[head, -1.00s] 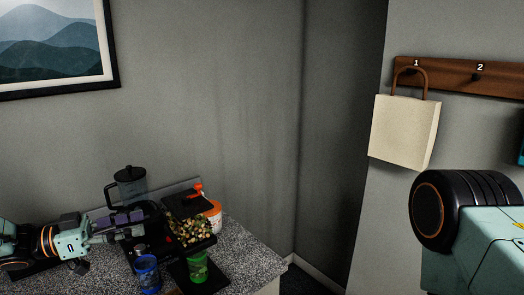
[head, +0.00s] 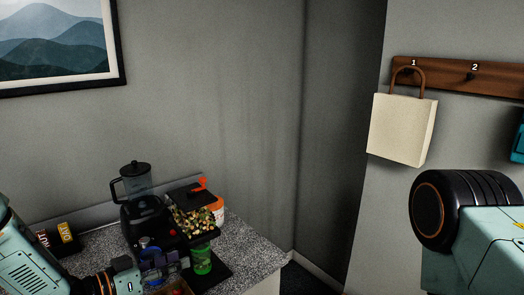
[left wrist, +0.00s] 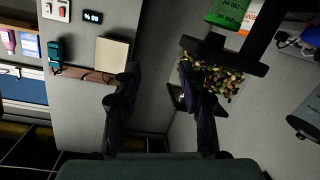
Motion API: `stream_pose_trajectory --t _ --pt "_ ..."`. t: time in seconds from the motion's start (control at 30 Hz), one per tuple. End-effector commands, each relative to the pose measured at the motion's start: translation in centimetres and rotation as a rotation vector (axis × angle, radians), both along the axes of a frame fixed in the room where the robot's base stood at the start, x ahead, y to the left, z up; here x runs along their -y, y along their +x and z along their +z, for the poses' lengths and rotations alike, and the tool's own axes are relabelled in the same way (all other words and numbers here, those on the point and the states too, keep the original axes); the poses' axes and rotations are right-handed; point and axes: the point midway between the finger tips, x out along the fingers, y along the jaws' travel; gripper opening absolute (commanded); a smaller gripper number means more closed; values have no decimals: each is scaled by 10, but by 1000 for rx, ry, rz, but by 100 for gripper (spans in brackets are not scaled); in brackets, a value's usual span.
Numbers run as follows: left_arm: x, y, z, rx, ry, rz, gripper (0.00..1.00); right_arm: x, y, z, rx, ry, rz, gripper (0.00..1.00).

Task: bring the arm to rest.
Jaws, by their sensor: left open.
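My left arm comes in from the lower left in the head view, its gripper (head: 165,265) low in front of the counter's appliances. In the left wrist view the two dark fingers of the left gripper (left wrist: 160,105) stand well apart. Nothing is held between them. In the head view the fingers overlap the items behind them, and I cannot tell whether they touch any. My right arm shows only as a teal link with a black round joint at the right; its gripper is out of the picture.
A cream tote bag (head: 400,130) hangs from the wooden hook rail (head: 450,75). Wall space between is clear.

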Motion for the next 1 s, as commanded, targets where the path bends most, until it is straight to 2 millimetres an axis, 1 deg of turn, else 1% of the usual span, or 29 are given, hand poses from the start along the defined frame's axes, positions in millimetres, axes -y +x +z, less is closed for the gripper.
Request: stream_pose_trajectory --t 0.03,0.07,0.1,0.17,0.2,0.27,0.3,0.37,0.4,0.47,0.5,0.57,0.6,0.67,0.7,0.77,0.8,0.83,0.87,0.9,1.0 --pt "11 -14 -24 -81 17 36 42 0 0 0 0 0 0 41" --pt "14 -21 -38 -129 31 65 42 0 0 0 0 0 0 41" --pt "18 -34 -57 -194 55 101 42 0 0 0 0 0 0 41" --pt "23 -56 -85 -295 96 153 42 0 0 0 0 0 0 41" --pt "25 -73 -103 -366 129 183 42 0 0 0 0 0 0 41" --pt "26 -103 -128 -473 183 228 42 0 0 0 -1 0 0 41" --pt "25 -125 -144 -544 222 253 42 0 0 0 -1 0 0 41" --pt "23 -159 -163 -646 284 287 42 0 0 0 -1 0 0 41" --pt "21 -183 -175 -714 325 307 42 0 0 0 -1 0 0 41" --pt "16 -217 -187 -806 387 332 42 0 0 0 -1 0 0 41" --pt "13 -239 -193 -865 428 346 42 0 0 0 -1 0 0 41" --pt "8 -271 -200 -945 485 365 42 0 0 0 -1 0 0 41" --pt "4 -290 -202 -993 520 377 42 0 0 0 -1 0 0 41" --pt "-2 -318 -204 -1060 573 390 42 0 0 0 -1 0 0 41" --pt "-6 -336 -204 -1103 606 398 42 0 0 0 -1 0 0 41" --pt "-12 -361 -202 -1164 655 409 42 0 0 0 -1 0 0 41" --pt "-16 -378 -201 -1203 688 417 42 0 0 0 -1 0 0 41" --pt "-19 -390 -199 -1232 712 423 42 0 0 0 -1 0 0 41" --pt "-21 -392 -203 -1239 719 426 42 0 0 -5 -1 0 0 41" --pt "-20 -388 -214 -1231 711 427 42 0 0 -15 0 0 0 41" --pt "-20 -388 -232 -1230 709 428 42 0 0 -33 -1 0 0 41"
